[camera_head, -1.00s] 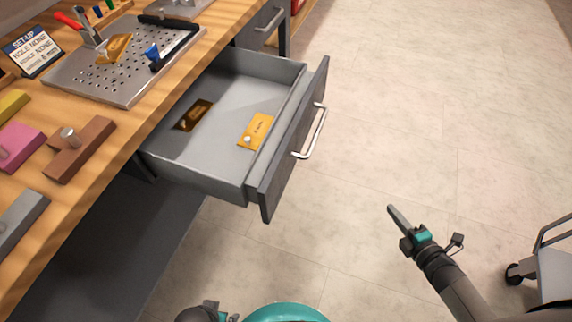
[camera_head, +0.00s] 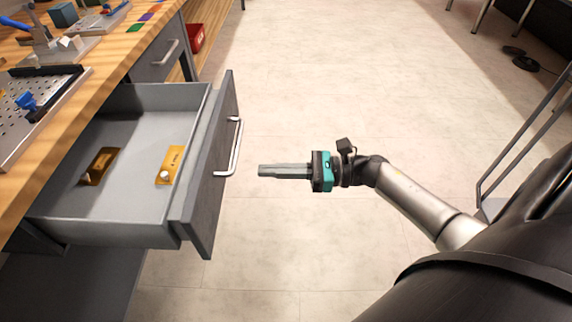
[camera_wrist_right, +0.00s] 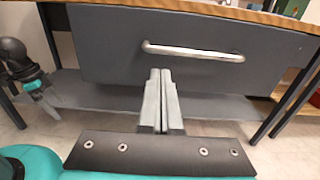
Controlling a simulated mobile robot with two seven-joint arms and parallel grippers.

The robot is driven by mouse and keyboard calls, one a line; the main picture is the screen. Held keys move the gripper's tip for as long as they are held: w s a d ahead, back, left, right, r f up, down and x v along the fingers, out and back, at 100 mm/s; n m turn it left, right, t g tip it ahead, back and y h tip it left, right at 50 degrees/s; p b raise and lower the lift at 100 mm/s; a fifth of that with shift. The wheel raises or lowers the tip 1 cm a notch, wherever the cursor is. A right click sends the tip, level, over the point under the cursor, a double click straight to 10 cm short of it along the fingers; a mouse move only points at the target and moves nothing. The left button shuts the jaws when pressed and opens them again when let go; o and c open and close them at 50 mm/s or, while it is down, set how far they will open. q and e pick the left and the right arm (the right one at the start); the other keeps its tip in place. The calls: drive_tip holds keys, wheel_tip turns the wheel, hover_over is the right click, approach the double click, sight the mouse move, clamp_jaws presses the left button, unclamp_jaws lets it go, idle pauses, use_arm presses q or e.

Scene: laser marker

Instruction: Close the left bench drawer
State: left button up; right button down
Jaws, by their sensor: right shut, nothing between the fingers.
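The left bench drawer (camera_head: 195,195) stands pulled out from the wooden bench in the head view. Its dark front panel carries a silver bar handle (camera_head: 235,147). Two brass-coloured plates lie inside the drawer, one plate (camera_head: 170,165) near the front and one plate (camera_head: 98,166) further in. My right gripper (camera_head: 262,170) is shut and empty, pointing left at the drawer front with a small gap to the handle. In the right wrist view the shut fingers (camera_wrist_right: 161,85) point at the drawer front (camera_wrist_right: 105,55), below the handle (camera_wrist_right: 193,51). My left gripper is not in the head view.
A second bench drawer (camera_head: 157,62) beyond the open one appears shut. A perforated metal plate (camera_head: 42,105) with tools sits on the bench top. A red bin (camera_head: 196,38) is on the far side. The floor (camera_head: 330,110) right of the drawer is clear.

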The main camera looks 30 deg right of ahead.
sight(218, 170)
drive_tip(key=x, duration=0.6)
drive_tip(key=shift+w+a+b, duration=0.2)
drive_tip(key=shift+b, duration=0.1)
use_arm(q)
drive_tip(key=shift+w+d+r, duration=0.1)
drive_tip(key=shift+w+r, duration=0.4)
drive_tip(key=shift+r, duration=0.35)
use_arm(e)
drive_tip(key=shift+w+a, duration=0.45)
drive_tip(key=shift+a, duration=0.15)
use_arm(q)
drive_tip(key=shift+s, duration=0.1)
use_arm(e)
drive_tip(key=shift+a, duration=0.1)
